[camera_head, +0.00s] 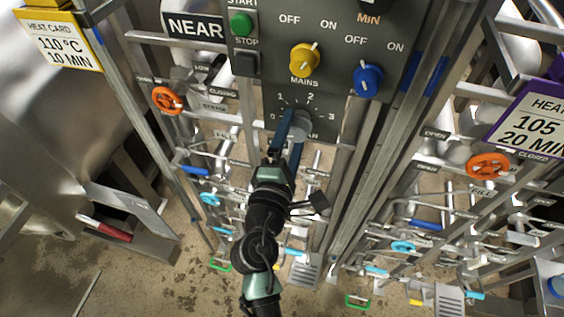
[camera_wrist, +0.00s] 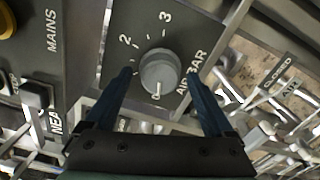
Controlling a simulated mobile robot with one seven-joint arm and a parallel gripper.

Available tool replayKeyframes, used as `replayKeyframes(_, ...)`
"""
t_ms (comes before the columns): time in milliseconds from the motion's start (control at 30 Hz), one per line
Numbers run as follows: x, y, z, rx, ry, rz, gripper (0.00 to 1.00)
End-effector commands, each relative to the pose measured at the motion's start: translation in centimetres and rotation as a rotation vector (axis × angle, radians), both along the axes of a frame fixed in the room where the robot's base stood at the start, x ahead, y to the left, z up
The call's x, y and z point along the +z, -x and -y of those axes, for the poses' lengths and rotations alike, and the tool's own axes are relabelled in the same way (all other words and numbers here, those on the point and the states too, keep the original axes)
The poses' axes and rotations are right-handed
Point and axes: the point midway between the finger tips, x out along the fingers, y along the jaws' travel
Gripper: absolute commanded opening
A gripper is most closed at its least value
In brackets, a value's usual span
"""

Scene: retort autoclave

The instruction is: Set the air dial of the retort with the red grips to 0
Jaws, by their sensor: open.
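The air dial (camera_head: 301,124) is a round grey knob low on the grey control panel, with a scale from 0 to 3. In the wrist view the air dial (camera_wrist: 160,70) shows a white mark at its lower edge, which appears to point to the 0. The 1 is hidden behind a finger. My gripper (camera_head: 294,119) is open, and in the wrist view its two blue fingers (camera_wrist: 159,74) lie on either side of the knob, apart from it as far as I can tell. A red grip (camera_head: 104,229) shows on the retort at the left.
Above the dial are a yellow mains knob (camera_head: 304,60), a blue knob (camera_head: 368,80) and a green start button (camera_head: 241,24). Orange handwheels stand left (camera_head: 167,99) and right (camera_head: 488,166). Pipes and valve levers crowd below the panel. Bare floor (camera_head: 150,285) shows at lower left.

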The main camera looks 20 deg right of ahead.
Motion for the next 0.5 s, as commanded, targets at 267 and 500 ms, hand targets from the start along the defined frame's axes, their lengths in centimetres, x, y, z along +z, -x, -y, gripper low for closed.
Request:
replayKeyframes(267,-0.5,5.0,-3.4,0.004,0.000,-0.002,0.88)
replayKeyframes(500,-0.3,8.4,-5.7,0.003,-0.001,-0.003,0.88)
